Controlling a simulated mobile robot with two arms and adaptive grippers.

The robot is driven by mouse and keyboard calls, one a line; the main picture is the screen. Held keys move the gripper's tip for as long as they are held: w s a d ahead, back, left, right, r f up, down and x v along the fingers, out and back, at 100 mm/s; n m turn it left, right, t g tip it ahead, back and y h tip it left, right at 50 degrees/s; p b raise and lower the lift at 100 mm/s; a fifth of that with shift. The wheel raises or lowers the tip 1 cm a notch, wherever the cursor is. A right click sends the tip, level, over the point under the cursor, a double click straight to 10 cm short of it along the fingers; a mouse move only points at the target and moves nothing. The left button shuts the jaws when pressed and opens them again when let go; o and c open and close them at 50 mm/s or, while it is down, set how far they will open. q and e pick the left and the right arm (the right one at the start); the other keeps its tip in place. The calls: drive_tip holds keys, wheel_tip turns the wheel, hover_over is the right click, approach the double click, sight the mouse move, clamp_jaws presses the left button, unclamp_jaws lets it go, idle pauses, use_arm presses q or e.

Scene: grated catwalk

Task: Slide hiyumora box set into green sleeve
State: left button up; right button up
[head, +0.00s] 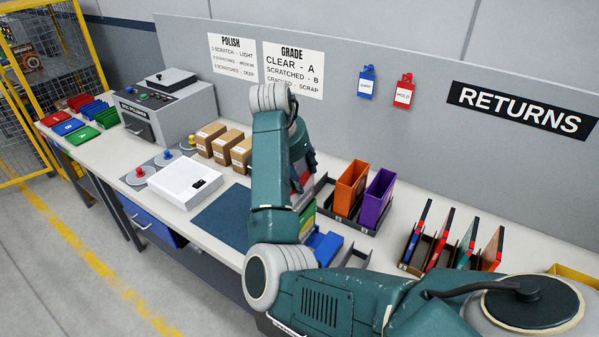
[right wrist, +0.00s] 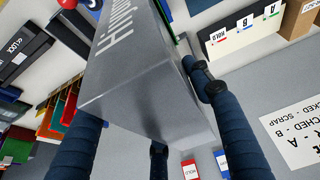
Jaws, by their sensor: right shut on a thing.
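My right gripper (right wrist: 132,58) is shut on the hiyumora box set (right wrist: 135,80), a grey box with white lettering, partly read as "Hiyu...". Dark blue fingers press on its sides in the right wrist view. In the head view my right arm hides most of the gripper and the box. A green piece (head: 307,222), which looks like the green sleeve, shows just right of my forearm, mostly hidden. I cannot tell whether the box touches it or is inside it. My left gripper is not in view.
An orange sleeve (head: 350,187) and a purple sleeve (head: 377,199) stand in a dark holder. A rack (head: 414,268) with several slim cases stands farther right. A blue piece (head: 323,246) lies near my elbow.

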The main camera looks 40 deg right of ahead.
sight(300, 199)
drive_tip(key=shift+f+b, duration=1.45)
drive_tip(key=shift+f, duration=3.05)
drive_tip(key=o, duration=2)
drive_tip(key=shift+c, duration=0.2)
wheel_tip(300, 199, up, 3)
drive_tip(key=p, duration=0.3)
drive_tip(key=shift+r, duration=2.5)
drive_tip(key=shift+s+f, duration=0.1)
